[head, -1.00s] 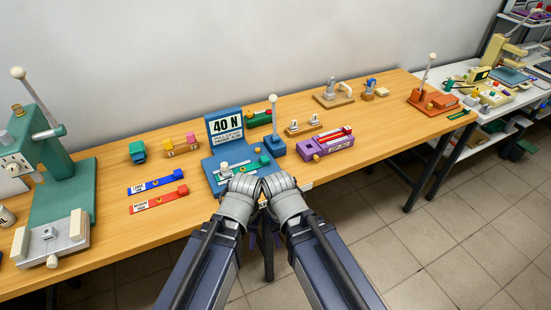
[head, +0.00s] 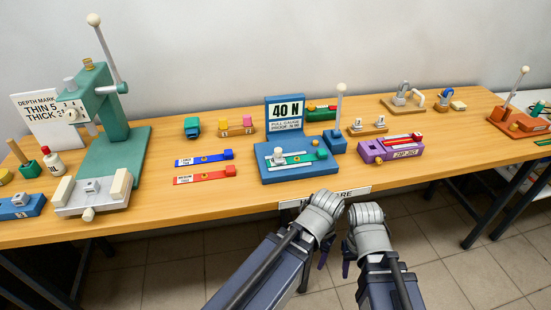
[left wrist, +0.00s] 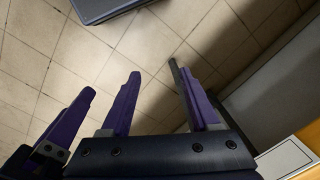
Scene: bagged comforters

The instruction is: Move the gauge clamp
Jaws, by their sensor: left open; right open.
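A blue pull-gauge stand (head: 300,172) with a "40 N" sign sits near the middle of the wooden bench. A small light-grey clamp-like piece with a white knob (head: 278,156) is on its base; I cannot tell for sure that this is the gauge clamp. My left gripper (head: 324,253) hangs in front of the bench edge, below the stand. My right gripper (head: 346,262) hangs just to its right. Both are open and apart from the bench things; their fingers are partly hidden in the head view. The left wrist view shows the left gripper's purple fingers (left wrist: 155,70) spread over the floor, with nothing between them.
A green press (head: 112,150) with a lever stands at left. Blue (head: 200,158) and red (head: 200,177) strips lie left of the stand. A purple fixture (head: 385,150) is right of it, and an orange lever fixture (head: 518,122) is at far right. The front bench strip near the red strip is clear.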

